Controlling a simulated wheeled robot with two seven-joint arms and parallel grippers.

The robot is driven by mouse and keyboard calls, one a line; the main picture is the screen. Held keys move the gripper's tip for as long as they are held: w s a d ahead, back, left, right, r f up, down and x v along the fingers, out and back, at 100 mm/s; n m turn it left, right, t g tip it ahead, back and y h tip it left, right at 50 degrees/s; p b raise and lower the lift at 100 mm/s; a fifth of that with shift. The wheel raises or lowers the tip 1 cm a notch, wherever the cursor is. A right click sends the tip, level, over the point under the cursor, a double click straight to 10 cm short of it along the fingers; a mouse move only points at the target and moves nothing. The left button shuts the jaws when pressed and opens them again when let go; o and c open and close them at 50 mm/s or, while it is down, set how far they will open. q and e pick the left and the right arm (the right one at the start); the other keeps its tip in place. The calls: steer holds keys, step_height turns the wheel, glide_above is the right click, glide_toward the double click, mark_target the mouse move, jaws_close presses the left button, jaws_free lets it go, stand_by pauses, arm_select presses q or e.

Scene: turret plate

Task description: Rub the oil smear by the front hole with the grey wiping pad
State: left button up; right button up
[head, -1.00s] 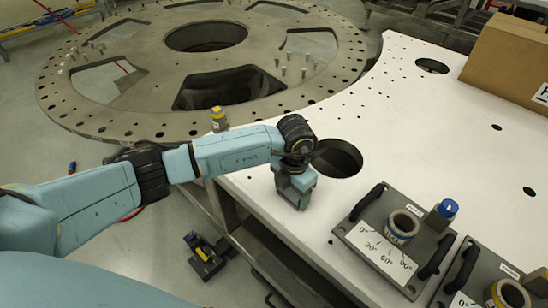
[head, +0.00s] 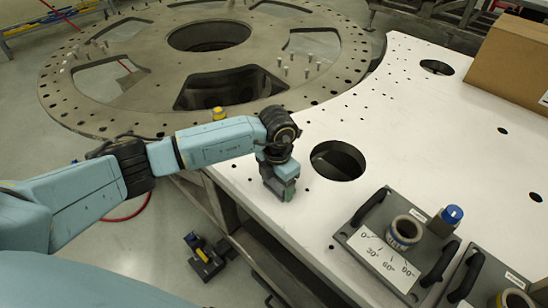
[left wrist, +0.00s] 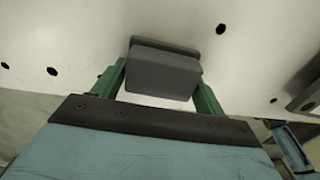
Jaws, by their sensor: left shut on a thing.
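My left gripper (head: 284,192) is over the white plate (head: 440,130), just left of the large front hole (head: 338,160). In the left wrist view its green fingers are shut on the grey wiping pad (left wrist: 163,70), one finger at each side. The pad is close to the plate's surface; I cannot tell whether it touches. I can make out no oil smear in either view. My right gripper is not in view.
A grey fixture with black handles, a ring and a blue-capped part (head: 452,214) stands on the plate at front right, with a second one beside it. A cardboard box (head: 515,62) stands at back right. A yellow-capped thing (head: 218,113) is behind my arm.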

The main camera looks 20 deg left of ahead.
arm_select(q)
steer(key=shift+w+a, duration=0.1)
steer(key=shift+a, duration=0.4)
step_height(320, 180, up, 3)
steer(key=shift+w+f+p, duration=0.15)
steer(key=shift+p, duration=0.55)
step_height(320, 180, up, 2)
steer(key=shift+d+r+p, duration=0.1)
steer(key=shift+p, duration=0.65)
steer(key=shift+r+p, duration=1.1)
steer(key=shift+r, duration=0.6)
steer(key=shift+f, duration=0.1)
